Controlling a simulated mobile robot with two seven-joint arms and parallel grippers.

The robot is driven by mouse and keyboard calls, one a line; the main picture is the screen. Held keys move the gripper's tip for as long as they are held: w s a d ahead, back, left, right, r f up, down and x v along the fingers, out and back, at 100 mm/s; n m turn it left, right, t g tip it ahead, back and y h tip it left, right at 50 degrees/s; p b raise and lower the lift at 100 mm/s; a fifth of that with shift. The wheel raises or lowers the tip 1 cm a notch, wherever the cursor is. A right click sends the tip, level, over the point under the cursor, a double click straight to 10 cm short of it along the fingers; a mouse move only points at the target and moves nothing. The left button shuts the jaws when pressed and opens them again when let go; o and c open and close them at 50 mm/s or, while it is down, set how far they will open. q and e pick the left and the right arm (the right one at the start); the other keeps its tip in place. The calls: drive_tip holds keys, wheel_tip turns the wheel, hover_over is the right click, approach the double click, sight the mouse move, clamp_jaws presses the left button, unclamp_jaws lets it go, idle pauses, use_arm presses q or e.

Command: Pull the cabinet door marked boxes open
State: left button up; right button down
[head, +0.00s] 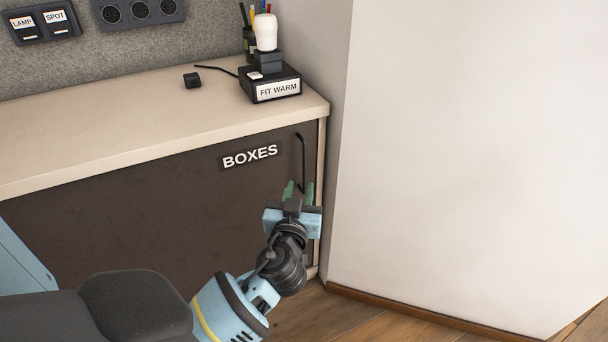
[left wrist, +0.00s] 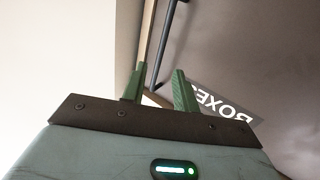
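The dark cabinet door (head: 150,220) carries a BOXES label (head: 250,156) and looks shut under the pale counter. Its handle (head: 302,155) is a thin black upright bar near the door's right edge. My left gripper (head: 300,188) is open, with two green fingers at the handle's lower end. In the left wrist view the handle (left wrist: 167,42) runs down to between the open fingers (left wrist: 157,80). I cannot tell whether they touch it. The label (left wrist: 225,103) shows there beside the right finger. My right gripper is out of view.
The counter (head: 120,130) holds a small black cube (head: 192,80) and a dark box marked FIT WARM (head: 272,87) with a white-topped item on it. A white wall (head: 460,150) stands close right of the cabinet. Wood floor (head: 390,327) shows below.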

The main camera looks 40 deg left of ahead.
sight(304, 171)
use_arm(q)
drive_tip(key=x, duration=0.6)
drive_tip(key=shift+w+a+b, duration=0.2)
drive_tip(key=shift+w+b, duration=0.05)
drive_tip(key=shift+b, duration=0.15)
clamp_jaws()
